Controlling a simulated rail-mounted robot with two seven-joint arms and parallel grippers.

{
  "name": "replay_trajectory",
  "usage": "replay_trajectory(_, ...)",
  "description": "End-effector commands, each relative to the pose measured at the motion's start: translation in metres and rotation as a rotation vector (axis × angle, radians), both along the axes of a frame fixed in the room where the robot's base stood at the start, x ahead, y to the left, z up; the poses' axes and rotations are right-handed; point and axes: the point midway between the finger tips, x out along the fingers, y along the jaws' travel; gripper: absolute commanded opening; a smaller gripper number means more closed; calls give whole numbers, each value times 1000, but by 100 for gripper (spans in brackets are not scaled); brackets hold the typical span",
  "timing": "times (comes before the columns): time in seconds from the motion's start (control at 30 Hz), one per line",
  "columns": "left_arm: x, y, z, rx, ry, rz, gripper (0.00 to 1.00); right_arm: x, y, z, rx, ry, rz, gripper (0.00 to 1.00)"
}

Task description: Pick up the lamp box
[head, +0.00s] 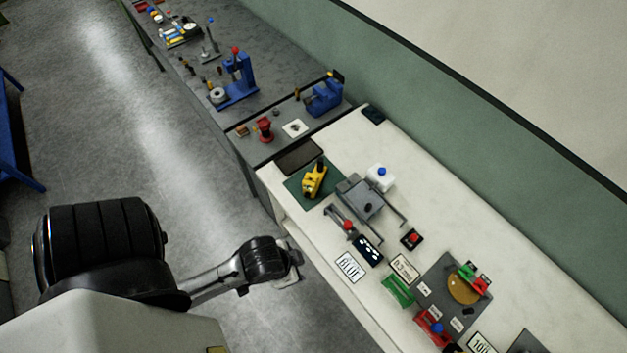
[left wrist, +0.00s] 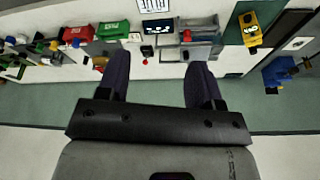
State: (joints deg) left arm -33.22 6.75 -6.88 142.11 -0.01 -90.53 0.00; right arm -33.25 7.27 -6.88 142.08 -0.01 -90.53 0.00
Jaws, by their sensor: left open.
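I cannot tell for certain which item is the lamp box. A black box with several white spots (head: 368,248) lies on the white bench, and it also shows in the left wrist view (left wrist: 160,27). Near it, closer to the wall, is a small black box with a red top (head: 411,239). My left gripper (head: 287,277) is at the bench's front edge, apart from both boxes. In the left wrist view its two dark fingers (left wrist: 158,78) are spread with nothing held between them. My right gripper is not in view.
On the white bench (head: 330,262) stand a yellow tool (head: 315,180), a grey fixture (head: 360,197), a white container with a blue cap (head: 380,177), a green bin (head: 398,290) and a red bin (head: 432,328). A green wall (head: 470,170) runs behind. A grey bench with a blue vise (head: 324,98) adjoins.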

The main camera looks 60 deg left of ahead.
Motion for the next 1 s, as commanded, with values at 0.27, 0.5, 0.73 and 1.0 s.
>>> replay_trajectory(0.27,0,0,0,0,1,0,85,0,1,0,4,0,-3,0)
replay_trajectory(0.5,1,2,-2,5,-1,-4,85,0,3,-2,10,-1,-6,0)
replay_trajectory(0.73,63,11,-12,39,-161,-21,85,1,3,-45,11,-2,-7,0)
replay_trajectory(1.0,189,63,-1,303,-466,-144,85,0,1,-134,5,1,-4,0)
